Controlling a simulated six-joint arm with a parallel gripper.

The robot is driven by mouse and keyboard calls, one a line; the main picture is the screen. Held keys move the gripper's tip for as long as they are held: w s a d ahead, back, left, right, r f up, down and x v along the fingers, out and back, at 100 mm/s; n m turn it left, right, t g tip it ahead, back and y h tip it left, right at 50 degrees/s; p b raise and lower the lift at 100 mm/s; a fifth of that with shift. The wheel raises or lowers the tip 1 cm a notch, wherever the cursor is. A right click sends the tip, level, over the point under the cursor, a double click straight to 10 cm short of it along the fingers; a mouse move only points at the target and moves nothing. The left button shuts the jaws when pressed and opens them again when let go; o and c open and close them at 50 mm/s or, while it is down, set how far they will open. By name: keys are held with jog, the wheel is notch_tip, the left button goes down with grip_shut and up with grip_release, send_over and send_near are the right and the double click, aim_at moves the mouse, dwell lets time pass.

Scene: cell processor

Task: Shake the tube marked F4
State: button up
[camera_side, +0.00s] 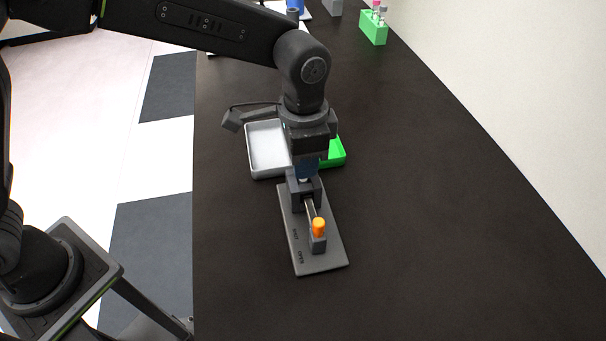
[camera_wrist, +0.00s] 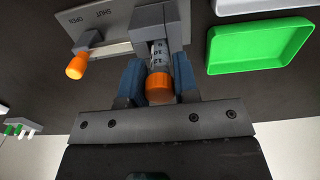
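A clear tube with an orange cap (camera_wrist: 160,88) and dark marks stands in the grey block (camera_wrist: 158,22) of a plate. I cannot read the marks as F4. In the wrist view, the two blue fingers of my gripper (camera_wrist: 160,78) are on either side of the tube near its cap. I cannot tell if they touch it. In the side view, my gripper (camera_side: 305,178) is low over the back end of the plate (camera_side: 310,258) and hides the tube. An orange-knobbed lever (camera_side: 319,226) stands at the plate's front end, near the word OPEN.
A light grey tray (camera_side: 267,150) and a green tray (camera_side: 336,153) lie behind the plate. The dark table (camera_side: 450,240) is clear to the right.

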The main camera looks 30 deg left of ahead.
grip_shut()
jog(key=shift+r, duration=0.7)
jog(key=shift+r, duration=3.1)
notch_tip(320, 180, up, 8)
